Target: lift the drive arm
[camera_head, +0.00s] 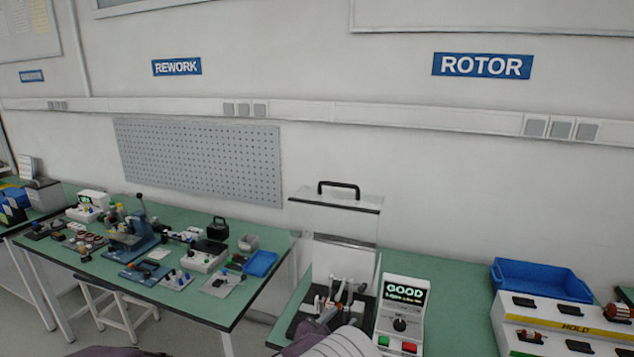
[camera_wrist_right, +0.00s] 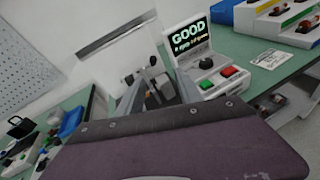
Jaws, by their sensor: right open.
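The test fixture (camera_head: 299,317) stands on the green bench at the bottom middle of the head view, its clear cover (camera_head: 340,224) raised. The drive arm (camera_head: 349,288) seems to be the pale metal linkage with dark ends above the fixture base; its exact outline is hard to tell. My right gripper (camera_head: 326,313) is at the front of the fixture. In the right wrist view its two fingers (camera_wrist_right: 158,84) are apart, with dark and metal fixture parts showing between and beyond them; I cannot tell whether they touch. My left gripper is not in view.
The tester (camera_head: 404,312) with a green GOOD display and red and green buttons stands close to the right of the fixture. A blue bin (camera_head: 540,281) and a stepped HOLD rack (camera_head: 560,322) are further right. A crowded rework table (camera_head: 225,305) is at left.

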